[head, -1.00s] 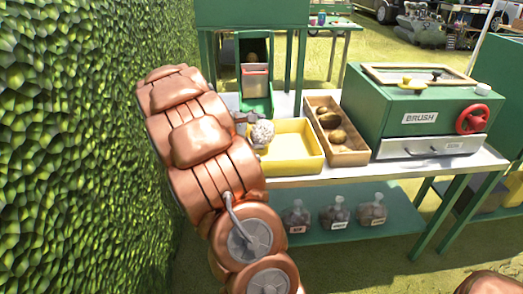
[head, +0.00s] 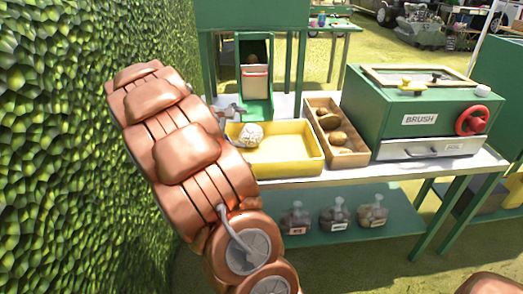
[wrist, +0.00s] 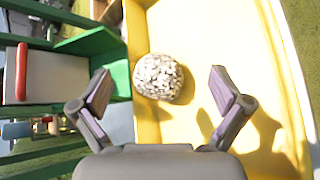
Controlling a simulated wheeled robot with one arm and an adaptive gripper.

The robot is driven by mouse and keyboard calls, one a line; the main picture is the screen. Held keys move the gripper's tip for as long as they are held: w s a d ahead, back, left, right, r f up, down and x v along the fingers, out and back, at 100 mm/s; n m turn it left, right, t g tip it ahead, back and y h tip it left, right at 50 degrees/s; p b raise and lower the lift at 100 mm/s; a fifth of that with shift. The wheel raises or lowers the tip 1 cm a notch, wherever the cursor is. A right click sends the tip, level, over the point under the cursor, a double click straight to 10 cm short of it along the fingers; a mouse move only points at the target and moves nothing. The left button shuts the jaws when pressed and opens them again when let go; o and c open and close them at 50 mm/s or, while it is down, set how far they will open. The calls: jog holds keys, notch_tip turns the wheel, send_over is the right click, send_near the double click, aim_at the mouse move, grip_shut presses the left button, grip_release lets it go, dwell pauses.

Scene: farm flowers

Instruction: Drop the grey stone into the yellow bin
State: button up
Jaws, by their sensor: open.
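The grey stone (head: 250,134), pale and speckled, lies inside the yellow bin (head: 297,166) near its left end. In the wrist view the stone (wrist: 158,77) shows beyond my fingertips, close to the bin's side wall, with the yellow bin floor (wrist: 220,40) beside it. My gripper (head: 232,110) is at the bin's back left, partly hidden behind my arm in the head view. In the wrist view my gripper (wrist: 160,90) has its fingers wide apart, with nothing between the pads and clear space on both sides of the stone.
A wooden tray (head: 350,158) with several brown stones stands right of the bin. A green machine marked BRUSH (head: 415,118) is farther right. A green holder (head: 255,80) stands behind the bin. A leafy hedge (head: 80,150) borders the left. Bagged jars (head: 335,218) are on the lower shelf.

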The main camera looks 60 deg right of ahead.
jog(key=shift+v, duration=2.3)
jog(key=shift+a, duration=0.1)
jog(key=s+a+f+m+t+y, duration=0.1)
jog(key=s+a+f+y, duration=0.2)
jog(key=s+a, duration=0.7)
jog(key=s+a+f+m+t+y, duration=0.1)
jog(key=s+a+f+y, duration=0.4)
jog(key=a, duration=1)
jog(key=s+a+f+y, duration=0.2)
jog(key=s+a, duration=0.7)
jog(key=a, duration=0.3)
notch_tip(320, 180, up, 20)
jog(key=t+p, duration=0.1)
jog(key=p, duration=1.7)
jog(key=shift+a+m+y, duration=0.2)
jog(key=shift+m+y, duration=0.1)
